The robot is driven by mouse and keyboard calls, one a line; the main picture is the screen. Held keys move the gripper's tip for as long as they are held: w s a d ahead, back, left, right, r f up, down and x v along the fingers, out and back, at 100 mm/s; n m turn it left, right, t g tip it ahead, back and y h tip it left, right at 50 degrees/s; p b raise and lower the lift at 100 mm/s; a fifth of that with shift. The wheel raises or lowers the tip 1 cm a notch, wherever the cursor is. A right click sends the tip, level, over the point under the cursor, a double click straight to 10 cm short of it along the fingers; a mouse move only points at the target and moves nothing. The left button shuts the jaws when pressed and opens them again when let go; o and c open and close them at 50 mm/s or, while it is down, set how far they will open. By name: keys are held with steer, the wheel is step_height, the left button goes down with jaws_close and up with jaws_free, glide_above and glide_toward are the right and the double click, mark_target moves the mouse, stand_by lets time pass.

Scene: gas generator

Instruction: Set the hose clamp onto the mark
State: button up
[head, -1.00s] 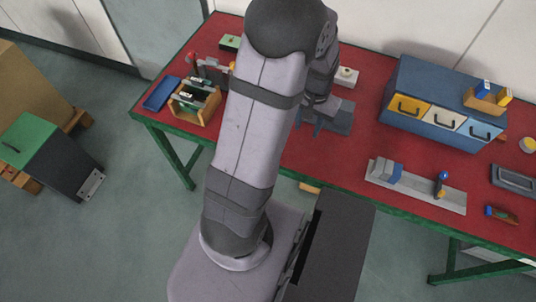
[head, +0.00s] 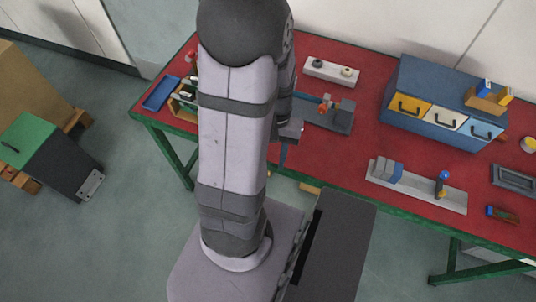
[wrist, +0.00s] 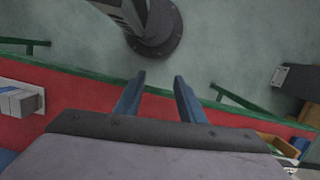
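My gripper (wrist: 160,92) shows in the wrist view with its two blue fingers apart and nothing between them. In the head view its blue fingers (head: 283,154) show just right of my arm, over the front part of the red table. I cannot make out a hose clamp for certain, nor the mark. A grey fixture (head: 343,118) with small orange-red parts (head: 326,104) stands on the table right of my arm. My arm hides part of the table's left half.
The blue drawer cabinet (head: 445,105) stands at the back right. A pale rail (head: 425,190) with grey blocks lies in front of it. A wooden box (head: 183,104) and a blue tray (head: 161,93) are at the left. The red table (head: 350,155) has bare room between fixture and rail.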

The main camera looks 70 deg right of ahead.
steer(key=shift+w+d+r, duration=0.1)
steer(key=shift+w, duration=0.45)
step_height(320, 180, up, 6)
steer(key=m+h, duration=0.1)
steer(key=h, duration=0.1)
glide_above(327, 96)
steer(key=a, duration=0.1)
steer(key=shift+w+b, duration=0.3)
steer(key=shift+b, duration=0.1)
steer(key=shift+s+d, duration=0.35)
steer(key=shift+d, duration=0.1)
steer(key=shift+f+p, duration=1.3)
steer(key=shift+f, duration=2.3)
